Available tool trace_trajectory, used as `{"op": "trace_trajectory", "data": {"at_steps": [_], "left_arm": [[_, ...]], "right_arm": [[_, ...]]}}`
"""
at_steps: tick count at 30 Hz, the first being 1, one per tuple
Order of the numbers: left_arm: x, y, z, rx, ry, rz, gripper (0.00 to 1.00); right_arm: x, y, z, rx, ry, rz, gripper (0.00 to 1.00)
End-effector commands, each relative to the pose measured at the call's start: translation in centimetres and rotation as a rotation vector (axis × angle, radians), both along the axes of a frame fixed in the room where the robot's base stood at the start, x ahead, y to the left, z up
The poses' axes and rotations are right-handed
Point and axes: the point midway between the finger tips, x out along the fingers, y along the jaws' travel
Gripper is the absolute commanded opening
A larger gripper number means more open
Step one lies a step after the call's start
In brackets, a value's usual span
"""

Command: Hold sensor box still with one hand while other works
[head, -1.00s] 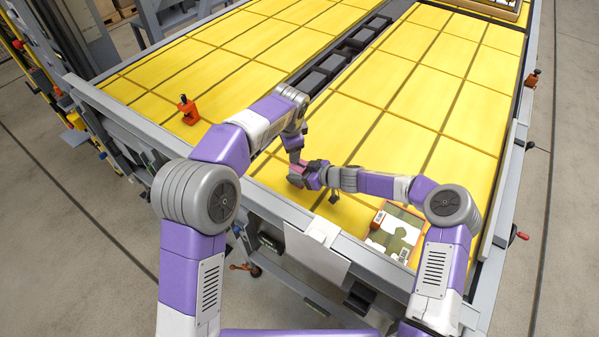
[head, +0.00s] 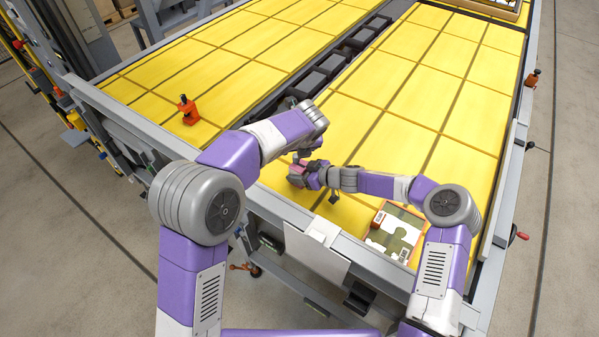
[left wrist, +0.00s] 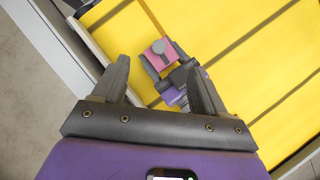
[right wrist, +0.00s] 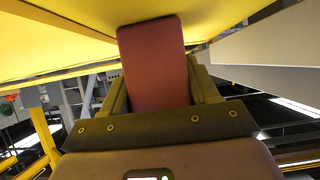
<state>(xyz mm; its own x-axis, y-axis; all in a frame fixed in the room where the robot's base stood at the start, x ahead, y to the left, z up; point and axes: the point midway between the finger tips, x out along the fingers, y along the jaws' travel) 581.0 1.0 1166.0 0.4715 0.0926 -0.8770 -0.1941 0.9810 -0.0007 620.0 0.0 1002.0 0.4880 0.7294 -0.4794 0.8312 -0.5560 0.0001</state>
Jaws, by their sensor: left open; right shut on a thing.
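The sensor box is a small pink-red block (head: 296,174) above the yellow table panel near its front. My right gripper (head: 309,176) is shut on it. In the right wrist view the box (right wrist: 152,65) stands out from between the fingers (right wrist: 156,88). In the left wrist view the box (left wrist: 158,62) has a round grey part on one face. My left gripper (left wrist: 155,75) is open and empty, its fingers apart, with the box beyond and between the tips, not touching. In the head view the left fingers are mostly hidden by the left wrist.
Yellow panels (head: 420,115) with dark seams cover the table, split by a dark channel (head: 335,62). A puzzle-picture box (head: 396,236) lies at the front right edge. An orange clamp (head: 188,112) stands at the left. A white plate (head: 316,248) sits at the front rail.

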Motion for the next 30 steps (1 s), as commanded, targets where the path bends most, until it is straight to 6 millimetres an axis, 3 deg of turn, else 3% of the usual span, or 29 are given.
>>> {"op": "trace_trajectory", "data": {"at_steps": [18, 30], "left_arm": [[3.7, 0.8, -7.0, 0.001, 0.002, 0.001, 0.72], [4.6, 0.9, -8.6, 0.001, 0.001, 0.000, 0.72]], "right_arm": [[0.0, 0.0, 0.0, 0.001, -0.001, 0.000, 0.25], [0.0, 0.0, 0.0, 0.001, -0.001, 0.000, 0.25]]}}
